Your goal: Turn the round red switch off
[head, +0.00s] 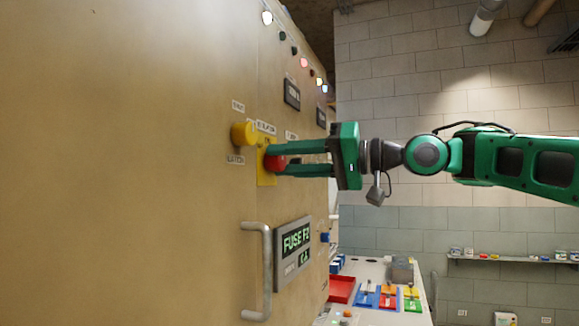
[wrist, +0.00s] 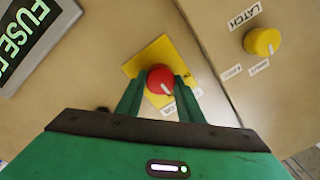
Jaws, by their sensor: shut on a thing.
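The round red switch (wrist: 160,79) sits on a yellow square plate (wrist: 144,64) on the tan panel. It has a pale pointer mark on its face, toward the lower right in the wrist view. In the head view the red switch (head: 273,164) is partly hidden by the green fingers. My gripper (head: 274,160) reaches in from the right, level with the panel face. Its two fingers are shut on the red switch, one on each side, as the wrist view also shows (wrist: 158,84).
A yellow round knob (head: 243,134) labelled LATCH sits close to the left of the red switch. A metal handle (head: 257,272) and a FUSE display (head: 293,250) lie below. A bench with a red tray (head: 341,289) stands at the lower right.

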